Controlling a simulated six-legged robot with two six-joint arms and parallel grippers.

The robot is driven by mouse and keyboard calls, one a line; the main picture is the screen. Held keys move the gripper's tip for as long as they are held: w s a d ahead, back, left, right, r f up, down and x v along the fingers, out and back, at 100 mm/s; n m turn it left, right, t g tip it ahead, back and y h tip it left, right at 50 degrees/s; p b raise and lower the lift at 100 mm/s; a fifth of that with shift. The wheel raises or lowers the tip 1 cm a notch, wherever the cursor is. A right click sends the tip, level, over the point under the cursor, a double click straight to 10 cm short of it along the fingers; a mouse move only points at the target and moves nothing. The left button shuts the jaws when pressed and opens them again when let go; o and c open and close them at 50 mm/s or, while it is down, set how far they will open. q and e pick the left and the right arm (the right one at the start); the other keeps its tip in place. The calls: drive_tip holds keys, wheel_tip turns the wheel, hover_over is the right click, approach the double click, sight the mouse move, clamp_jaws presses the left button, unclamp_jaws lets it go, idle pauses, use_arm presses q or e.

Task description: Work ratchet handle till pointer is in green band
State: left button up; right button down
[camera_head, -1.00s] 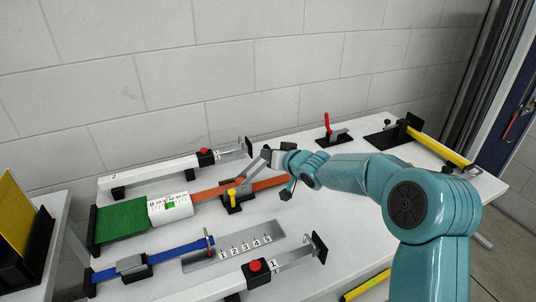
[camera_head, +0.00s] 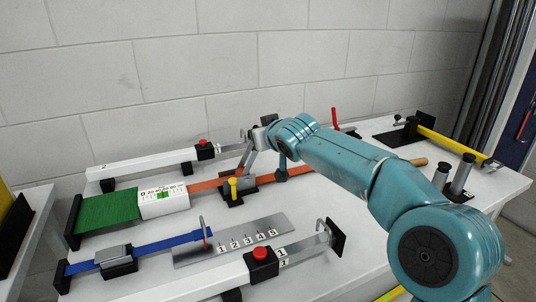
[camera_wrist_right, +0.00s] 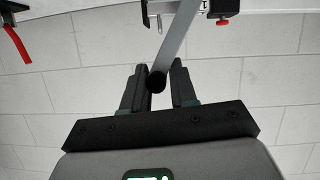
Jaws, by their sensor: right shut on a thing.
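The ratchet (camera_head: 236,187) with a yellow lever (camera_head: 233,186) sits on the orange strap (camera_head: 207,185). Its grey handle (camera_head: 248,158) stands up from it, and the handle bar also shows in the right wrist view (camera_wrist_right: 183,38). My right gripper (camera_wrist_right: 158,76) is shut on the handle's black knob (camera_wrist_right: 156,82), which lies between the fingers. In the head view this gripper (camera_head: 261,133) is at the raised end of the handle. The white gauge (camera_head: 152,204) has a small green band (camera_head: 163,195); the pointer is too small to place. My left gripper is not in view.
A green strap (camera_head: 108,211) runs left of the gauge. A red-handled clamp (camera_head: 335,118) and a yellow bar (camera_head: 450,143) stand at the back right.

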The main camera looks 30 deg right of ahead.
drive_tip(key=shift+a+f+b, duration=0.25)
drive_tip(key=shift+a+b, duration=0.1)
drive_tip(key=shift+a, duration=0.65)
drive_tip(key=c, duration=1.1)
unclamp_jaws()
drive_tip(key=shift+r, duration=0.1)
drive_tip(key=shift+o, duration=0.2)
drive_tip(key=shift+r, duration=0.1)
drive_tip(key=b+v, duration=0.1)
drive_tip(key=v, duration=1.5)
drive_tip(key=shift+r+b, duration=0.2)
drive_tip(key=shift+b, duration=0.15)
drive_tip(key=shift+s, duration=0.15)
